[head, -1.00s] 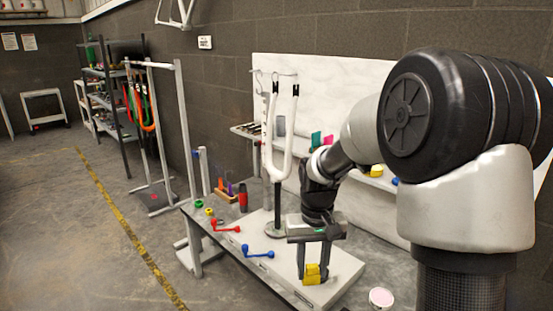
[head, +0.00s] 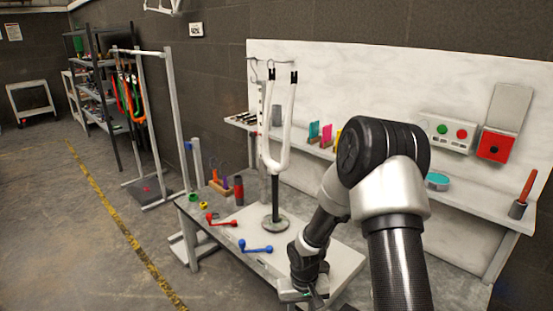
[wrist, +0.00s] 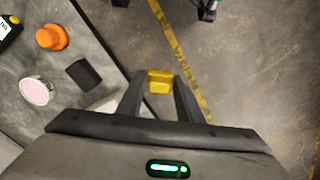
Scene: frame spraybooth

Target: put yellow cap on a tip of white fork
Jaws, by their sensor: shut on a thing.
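The white fork (head: 268,150) stands upright on a black post with a round base on the worktable, its two prongs pointing up. Both prong tips look dark and bare. My gripper (wrist: 160,92) is shut on the yellow cap (wrist: 160,77), which sits between the fingertips in the wrist view. In the head view only the upper part of my gripper shows, low at the bottom edge; its fingers and the cap are out of frame. It is in front of and well below the fork's tips. In the wrist view the cap appears over the floor beyond the table edge.
The worktable (head: 222,230) carries a red handle (head: 222,220) and a blue handle (head: 256,247). A grey stand with hooks rises close behind the fork. A back shelf and white panel (head: 390,80) lie behind. An orange knob (wrist: 52,37) and pink-topped pot (wrist: 36,90) show in the wrist view.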

